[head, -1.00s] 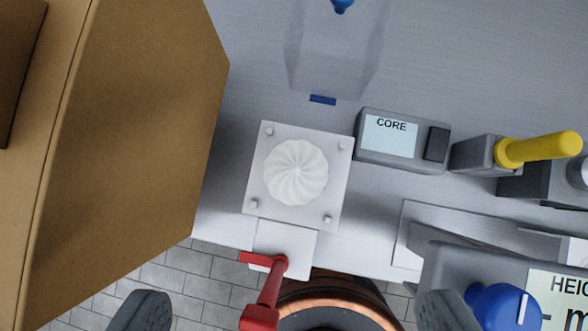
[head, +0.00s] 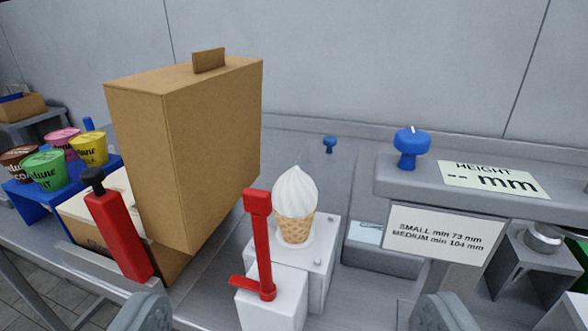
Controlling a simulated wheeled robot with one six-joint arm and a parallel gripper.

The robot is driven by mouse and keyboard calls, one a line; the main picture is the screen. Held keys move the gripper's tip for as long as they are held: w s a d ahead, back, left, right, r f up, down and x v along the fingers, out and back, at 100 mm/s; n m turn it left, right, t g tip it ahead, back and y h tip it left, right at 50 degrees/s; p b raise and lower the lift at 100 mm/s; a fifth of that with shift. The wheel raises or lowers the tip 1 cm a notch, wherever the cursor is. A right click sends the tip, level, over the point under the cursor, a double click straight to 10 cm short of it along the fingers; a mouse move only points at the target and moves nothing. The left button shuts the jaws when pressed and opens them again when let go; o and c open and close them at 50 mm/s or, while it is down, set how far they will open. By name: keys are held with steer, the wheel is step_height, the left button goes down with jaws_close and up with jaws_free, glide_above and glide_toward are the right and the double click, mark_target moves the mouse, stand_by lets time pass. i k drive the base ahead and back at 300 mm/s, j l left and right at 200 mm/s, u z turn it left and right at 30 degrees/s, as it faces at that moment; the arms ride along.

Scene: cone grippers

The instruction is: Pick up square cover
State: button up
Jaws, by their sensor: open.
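My gripper (head: 290,312) shows as two grey fingertips at the bottom edge of the head view, wide apart and empty. A see-through, box-like cover with a small blue knob (head: 329,144) stands behind the ice cream stand; its clear walls are faint. A tall brown cardboard box (head: 190,150) with a tab on top stands left of centre. I cannot tell for certain which of these two is the square cover; neither is between the fingertips.
A white ice cream cone (head: 296,205) stands upright in a white block (head: 318,262), behind a red lever (head: 262,245). Ice cream tubs (head: 45,170) and a red-handled tool (head: 118,235) are at left. A height gauge (head: 460,185) with a blue knob is at right.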

mark_target(332, 164)
steer(key=i+l, duration=0.1)
steer(key=l, duration=0.4)
steer(key=i+l, duration=0.1)
steer(key=l, duration=0.4)
steer(key=i+l, duration=0.1)
steer(key=l, duration=0.4)
steer(key=u, duration=0.05)
